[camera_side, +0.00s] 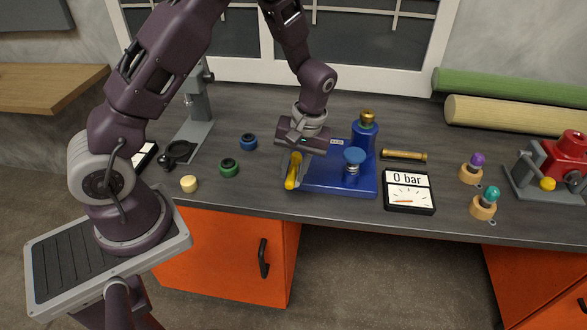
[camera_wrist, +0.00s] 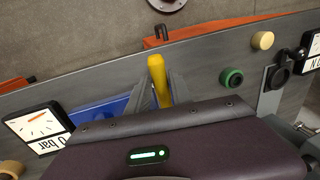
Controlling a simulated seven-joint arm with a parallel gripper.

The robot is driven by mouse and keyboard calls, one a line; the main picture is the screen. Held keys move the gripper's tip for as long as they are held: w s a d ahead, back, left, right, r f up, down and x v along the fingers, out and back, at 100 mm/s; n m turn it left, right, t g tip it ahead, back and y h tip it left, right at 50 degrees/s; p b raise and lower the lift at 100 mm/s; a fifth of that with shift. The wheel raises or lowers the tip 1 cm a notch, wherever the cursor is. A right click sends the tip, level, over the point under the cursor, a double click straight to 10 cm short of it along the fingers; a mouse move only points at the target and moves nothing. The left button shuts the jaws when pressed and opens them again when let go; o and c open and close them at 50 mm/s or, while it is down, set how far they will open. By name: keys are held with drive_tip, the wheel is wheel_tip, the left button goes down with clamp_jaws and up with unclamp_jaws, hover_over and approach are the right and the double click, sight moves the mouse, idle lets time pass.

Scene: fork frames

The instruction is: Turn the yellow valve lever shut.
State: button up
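The yellow valve lever (camera_side: 292,171) is at the left side of the blue valve base (camera_side: 329,187). In the side view it slants, one end toward the bench front. My gripper (camera_side: 295,165) is down at the lever, and its fingers are mostly hidden there. In the wrist view the yellow lever (camera_wrist: 158,78) stands between my two grey fingertips (camera_wrist: 160,88), which appear slightly apart from it. The fingers look open around the lever; contact is hard to see. The gauge (camera_side: 408,192) reads "0 bar", its red needle low at the left.
A blue knob (camera_side: 354,157) and a blue bottle with a brass top (camera_side: 364,133) stand on the base's right. Green (camera_side: 229,168), blue (camera_side: 248,142) and cream (camera_side: 189,184) knobs lie left. A brass rod (camera_side: 404,155) lies behind the gauge. The bench front edge is near the lever.

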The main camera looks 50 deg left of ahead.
clamp_jaws()
idle(1.1)
